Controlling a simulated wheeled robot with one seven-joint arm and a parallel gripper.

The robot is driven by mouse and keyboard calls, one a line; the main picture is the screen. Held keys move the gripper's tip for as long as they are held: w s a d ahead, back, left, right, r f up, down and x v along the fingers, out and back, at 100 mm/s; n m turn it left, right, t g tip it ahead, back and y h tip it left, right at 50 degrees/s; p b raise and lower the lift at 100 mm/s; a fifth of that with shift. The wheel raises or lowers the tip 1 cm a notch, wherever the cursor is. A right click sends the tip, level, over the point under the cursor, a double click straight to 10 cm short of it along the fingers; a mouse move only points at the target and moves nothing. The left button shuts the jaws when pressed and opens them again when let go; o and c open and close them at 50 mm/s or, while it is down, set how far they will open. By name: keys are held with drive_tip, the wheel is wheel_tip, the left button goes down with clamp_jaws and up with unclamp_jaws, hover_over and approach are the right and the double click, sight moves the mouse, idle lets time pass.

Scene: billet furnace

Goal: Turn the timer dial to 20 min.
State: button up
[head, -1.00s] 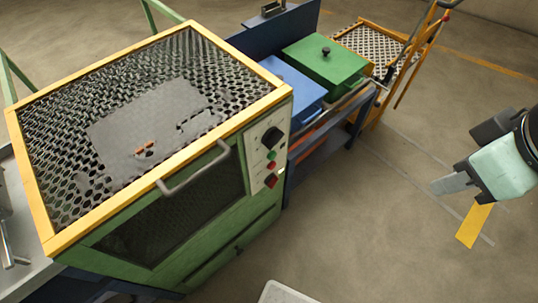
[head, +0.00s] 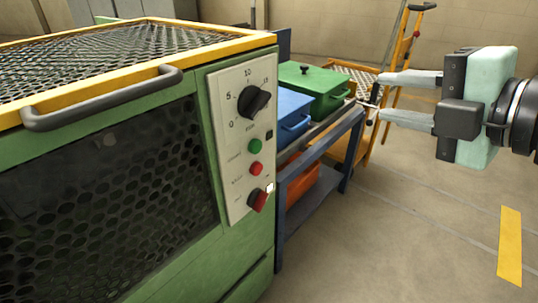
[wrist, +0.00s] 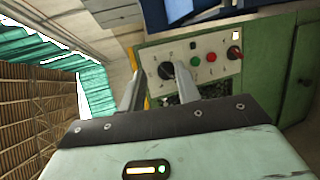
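The timer dial (head: 254,102) is a black knob at the top of a pale control panel (head: 232,77) on the green furnace. Marks 0, 5, 10 and 15 show around it; a 20 mark is not readable. The knob seems to be turned toward the right of the scale, but its exact setting cannot be told. My gripper (head: 382,97) is open and empty, right of the panel and apart from it. In the wrist view, the dial (wrist: 166,70) appears beyond and between the fingers of my gripper (wrist: 155,72).
Below the dial are a green button (head: 254,146), a red button (head: 256,169) and a red-black switch (head: 258,199). A grey handle bar (head: 105,103) juts from the furnace front. A blue rack (head: 318,195) with green and blue boxes stands behind. Floor at right is open.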

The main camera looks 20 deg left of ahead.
drive_tip(key=s+a+f+n+g+y+b, duration=0.2)
drive_tip(key=s+f+n+y+b, duration=0.15)
drive_tip(key=f+n+b, duration=0.35)
drive_tip(key=n+y+p, duration=0.1)
drive_tip(key=p, duration=1.3)
approach(263, 106)
drive_tip(key=b+x, duration=0.1)
drive_tip(key=x, duration=0.7)
drive_tip(key=shift+w+a+b, duration=0.15)
drive_tip(key=shift+a+b, duration=0.15)
drive_tip(key=shift+b, duration=0.05)
clamp_jaws()
